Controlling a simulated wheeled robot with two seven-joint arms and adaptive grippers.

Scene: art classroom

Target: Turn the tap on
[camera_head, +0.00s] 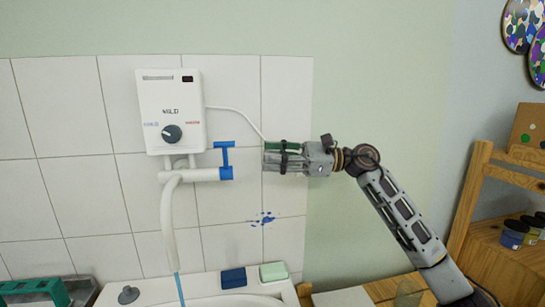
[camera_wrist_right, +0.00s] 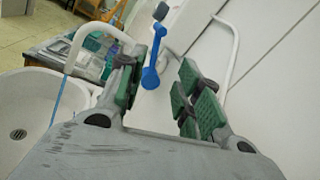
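The white tap (camera_head: 190,175) sits below a wall heater, with its long curved spout (camera_head: 168,225) reaching down over the sink. Its blue handle (camera_head: 224,156) is at the tap's right end, with an upright stem and a short crossbar on top. A thin blue streak (camera_head: 180,290), looking like water, runs down from the spout; it also shows in the wrist view (camera_wrist_right: 56,103). My right gripper (camera_head: 268,157) is just right of the handle, pointing left at it, empty. In the wrist view its fingers are apart, with the blue handle (camera_wrist_right: 151,76) beyond and between them. My left gripper is out of view.
The white heater (camera_head: 170,105) with a dark dial hangs on the tiled wall. A white sink (camera_head: 210,291) is below, with a dark blue block (camera_head: 233,278) and a pale green block (camera_head: 273,271) on its rim. A wooden shelf (camera_head: 495,240) with jars stands at right.

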